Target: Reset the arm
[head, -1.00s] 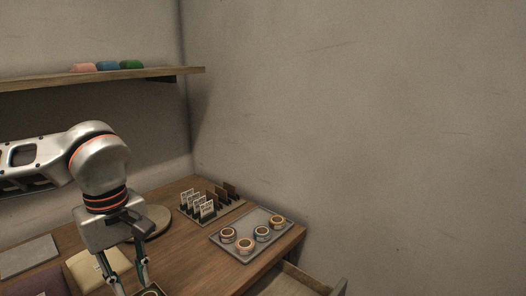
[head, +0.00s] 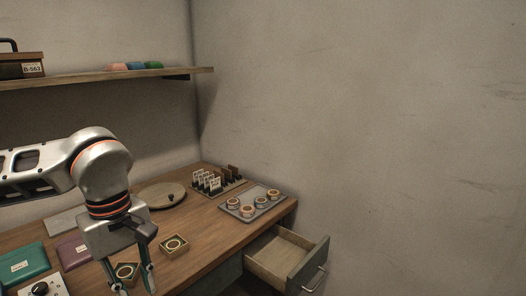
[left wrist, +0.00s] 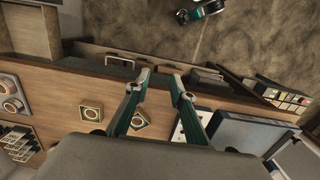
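My left arm comes in from the left in the head view. Its gripper (head: 131,280) points down over the front part of the wooden desk (head: 215,232), with its two fingers apart. In the left wrist view the gripper (left wrist: 160,80) is open, with nothing between the fingertips. Two small square boxes with rings in them, one (head: 174,245) right of the gripper and one (head: 127,271) between the fingers in the picture, rest on the desk; I cannot tell how high the fingers are above it. My right gripper is not in view.
A grey tray (head: 238,212) with several tape rolls and a card rack (head: 217,189) stand at the desk's right end. A round disc (head: 160,196) lies behind. An open, empty-looking drawer (head: 283,257) sticks out at the right. Green (head: 22,264) and purple (head: 73,252) cases lie left.

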